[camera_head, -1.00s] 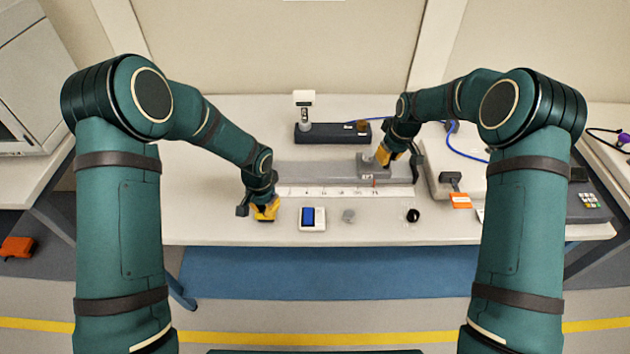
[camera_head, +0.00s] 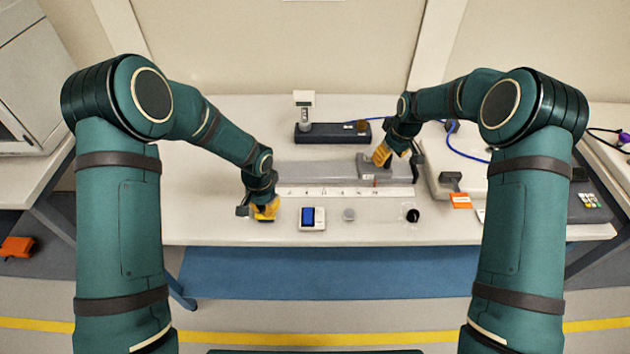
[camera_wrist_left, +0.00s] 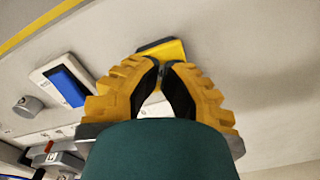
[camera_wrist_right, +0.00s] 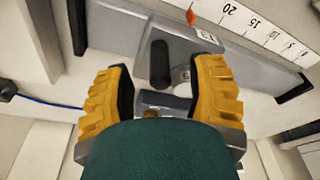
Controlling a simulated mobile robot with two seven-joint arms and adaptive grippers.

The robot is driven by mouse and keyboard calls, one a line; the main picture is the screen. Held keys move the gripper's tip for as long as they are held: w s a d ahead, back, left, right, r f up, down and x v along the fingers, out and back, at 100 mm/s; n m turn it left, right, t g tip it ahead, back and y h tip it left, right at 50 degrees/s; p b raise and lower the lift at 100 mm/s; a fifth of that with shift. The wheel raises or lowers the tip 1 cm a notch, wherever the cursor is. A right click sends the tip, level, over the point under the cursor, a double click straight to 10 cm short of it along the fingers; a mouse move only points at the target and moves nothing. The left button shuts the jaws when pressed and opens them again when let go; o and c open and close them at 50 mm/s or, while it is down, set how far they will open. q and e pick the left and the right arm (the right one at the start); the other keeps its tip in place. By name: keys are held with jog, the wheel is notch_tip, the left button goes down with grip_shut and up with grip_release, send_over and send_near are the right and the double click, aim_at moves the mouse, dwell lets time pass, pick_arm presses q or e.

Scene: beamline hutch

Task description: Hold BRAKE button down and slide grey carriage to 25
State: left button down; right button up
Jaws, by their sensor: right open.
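The grey carriage (camera_head: 368,171) sits toward the right end of its grey rail (camera_head: 305,172). In the right wrist view the carriage (camera_wrist_right: 203,40) has a black grip (camera_wrist_right: 160,64) and a red pointer (camera_wrist_right: 191,16), which stands past the 20 mark of the white scale (camera_wrist_right: 265,30). My right gripper (camera_head: 381,156) is open above the carriage, its fingers apart with the grip beyond them. My left gripper (camera_wrist_left: 164,68) is shut, fingertips at a yellow box (camera_wrist_left: 165,49) on the table. The box's button is hidden; contact cannot be told.
A white device with a blue screen (camera_head: 312,217), a small grey knob (camera_head: 348,214) and a black ring (camera_head: 412,215) lie along the front. A dark base (camera_head: 330,134) stands behind the rail. A blue cable (camera_head: 466,154) runs at right.

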jog(key=shift+r, duration=3.95)
pick_arm(q)
jog(key=shift+r, duration=3.5)
